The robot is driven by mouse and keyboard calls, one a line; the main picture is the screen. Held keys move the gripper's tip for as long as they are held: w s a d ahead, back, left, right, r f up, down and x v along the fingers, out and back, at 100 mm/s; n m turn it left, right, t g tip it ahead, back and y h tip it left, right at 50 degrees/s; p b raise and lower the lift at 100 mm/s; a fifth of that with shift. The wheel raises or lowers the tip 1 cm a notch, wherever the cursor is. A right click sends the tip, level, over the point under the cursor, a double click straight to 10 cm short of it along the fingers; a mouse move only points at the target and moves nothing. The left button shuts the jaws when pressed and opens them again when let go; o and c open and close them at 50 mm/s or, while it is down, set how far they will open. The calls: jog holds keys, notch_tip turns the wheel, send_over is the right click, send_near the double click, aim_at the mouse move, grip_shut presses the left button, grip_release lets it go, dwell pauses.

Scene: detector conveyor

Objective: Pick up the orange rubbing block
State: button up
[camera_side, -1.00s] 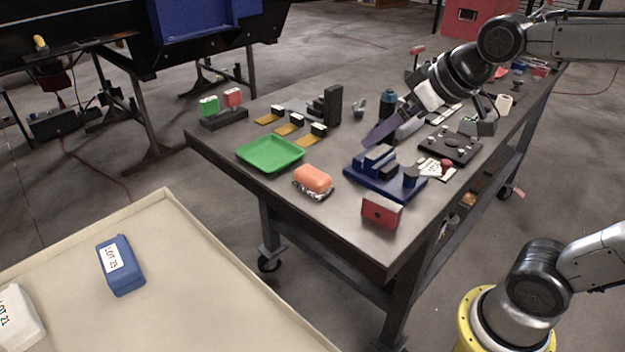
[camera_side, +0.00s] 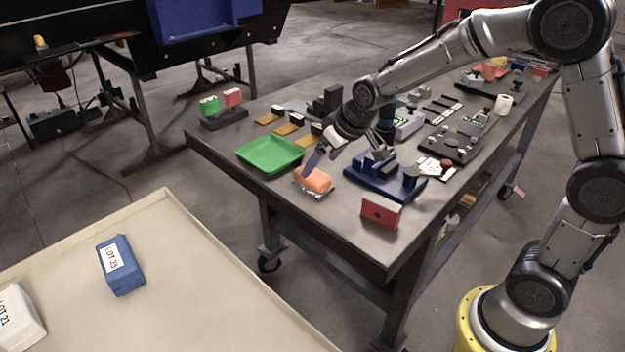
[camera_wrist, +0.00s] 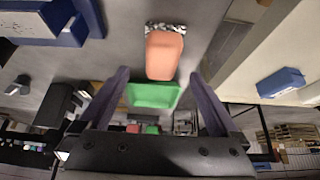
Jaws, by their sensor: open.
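The orange rubbing block (camera_side: 316,181) lies on a dark and white patterned base near the front edge of the table, just right of the green tray (camera_side: 262,154). My gripper (camera_side: 316,160) is just above and behind the block in the side view, its purple fingers pointing down towards it. In the wrist view the fingers of my gripper (camera_wrist: 160,90) are wide apart and empty. There the orange block (camera_wrist: 163,55) shows between and beyond the fingertips, with the green tray (camera_wrist: 153,95) nearer the palm. Whether a finger touches the block cannot be told.
A blue fixture (camera_side: 385,180) stands close to the right of the block, and a red box (camera_side: 381,212) stands at the front corner. Small blocks on yellow pads (camera_side: 288,129) lie behind the tray. A beige bin (camera_side: 190,270) with a blue lot box (camera_side: 120,265) is at front left.

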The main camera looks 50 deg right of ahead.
aim_at(313, 173)
jog(key=shift+x, duration=2.85)
jog(key=shift+a, duration=0.15)
grip_shut()
